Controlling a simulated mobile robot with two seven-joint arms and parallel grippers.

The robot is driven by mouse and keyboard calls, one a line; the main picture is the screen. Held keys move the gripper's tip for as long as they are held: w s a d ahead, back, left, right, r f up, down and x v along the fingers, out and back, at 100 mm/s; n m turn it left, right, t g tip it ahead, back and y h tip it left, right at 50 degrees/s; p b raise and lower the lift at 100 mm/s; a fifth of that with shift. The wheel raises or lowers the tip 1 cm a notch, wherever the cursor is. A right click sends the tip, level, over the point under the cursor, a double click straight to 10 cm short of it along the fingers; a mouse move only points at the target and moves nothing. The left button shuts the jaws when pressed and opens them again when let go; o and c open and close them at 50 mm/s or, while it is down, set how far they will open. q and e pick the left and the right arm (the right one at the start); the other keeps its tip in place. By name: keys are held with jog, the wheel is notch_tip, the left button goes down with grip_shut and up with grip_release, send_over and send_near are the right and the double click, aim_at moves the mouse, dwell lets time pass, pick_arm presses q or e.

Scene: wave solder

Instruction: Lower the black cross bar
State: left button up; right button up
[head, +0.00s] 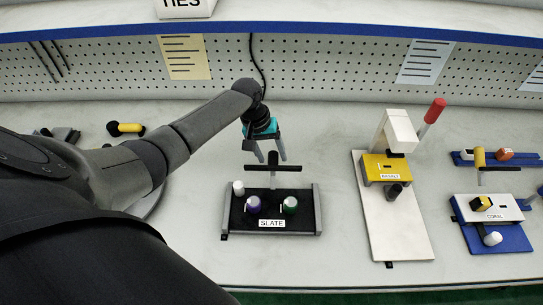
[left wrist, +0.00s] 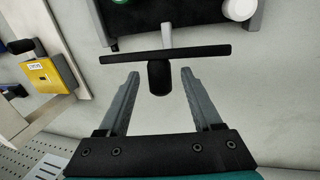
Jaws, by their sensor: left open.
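The black cross bar (head: 285,168) stands raised on a thin post behind the black SLATE fixture (head: 236,215). A short black knob (head: 270,155) sticks out from its middle on my gripper's side. My left gripper (head: 271,157) is open and empty, with its grey fingers pointing at the bar from behind. In the left wrist view, the cross bar (left wrist: 205,52) lies level across the picture just beyond the fingertips. The knob (left wrist: 158,78) shows between the two open fingers (left wrist: 160,74), with space on both sides. My right gripper is not in view.
A BASALT press (head: 385,167) and blue CORAL fixture (head: 500,237) stand to the right. A pegboard (head: 330,70) runs behind. Table between SLATE and BASALT is clear.

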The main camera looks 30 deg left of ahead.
pick_arm(q)
jog(key=shift+d+f, duration=0.1)
jog(key=shift+f, duration=0.15)
grip_shut()
dwell(0.4)
dwell(0.9)
